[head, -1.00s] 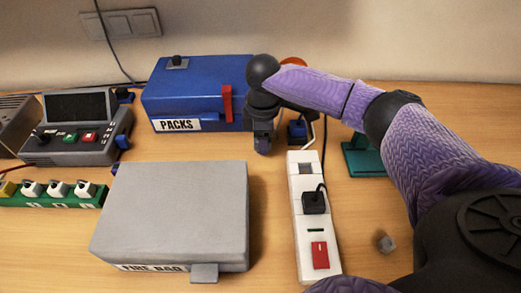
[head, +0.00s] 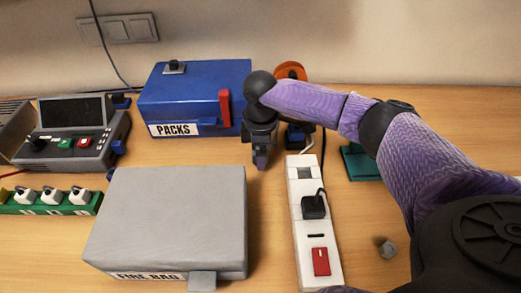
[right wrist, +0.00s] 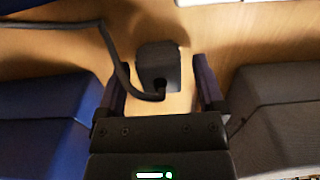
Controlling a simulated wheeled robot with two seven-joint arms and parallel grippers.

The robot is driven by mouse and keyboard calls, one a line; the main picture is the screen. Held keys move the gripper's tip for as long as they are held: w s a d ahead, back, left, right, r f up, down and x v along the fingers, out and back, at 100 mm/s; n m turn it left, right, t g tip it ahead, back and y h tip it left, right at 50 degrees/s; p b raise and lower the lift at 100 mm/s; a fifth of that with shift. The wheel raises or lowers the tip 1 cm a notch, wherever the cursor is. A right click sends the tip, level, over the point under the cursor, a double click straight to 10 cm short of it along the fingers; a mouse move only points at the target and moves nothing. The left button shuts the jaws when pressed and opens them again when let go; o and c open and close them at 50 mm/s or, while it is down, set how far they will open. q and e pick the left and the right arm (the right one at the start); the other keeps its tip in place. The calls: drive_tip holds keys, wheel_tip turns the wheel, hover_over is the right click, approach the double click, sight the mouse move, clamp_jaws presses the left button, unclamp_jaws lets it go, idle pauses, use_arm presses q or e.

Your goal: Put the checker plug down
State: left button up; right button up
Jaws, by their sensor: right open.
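The checker plug (right wrist: 158,66), a dark block with a black cable (right wrist: 108,50), shows in the right wrist view on the wooden table. It lies just beyond and between the fingertips of my right gripper (right wrist: 162,88), with a gap on each side. My right gripper (head: 261,164) is open; in the head view it points down between the blue PACKS box and the grey FIRE BAG box. The plug itself cannot be made out in the head view. My left gripper is not in view.
The blue PACKS box (head: 190,88) stands behind left, the grey FIRE BAG box (head: 170,215) in front left. A white power strip (head: 305,240) with a black plug (head: 314,206) lies to the right. A teal stand (head: 360,163) is farther right.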

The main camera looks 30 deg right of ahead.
wheel_tip(320, 180, up, 12)
drive_tip(key=p, duration=0.3)
drive_tip(key=shift+p, duration=0.4)
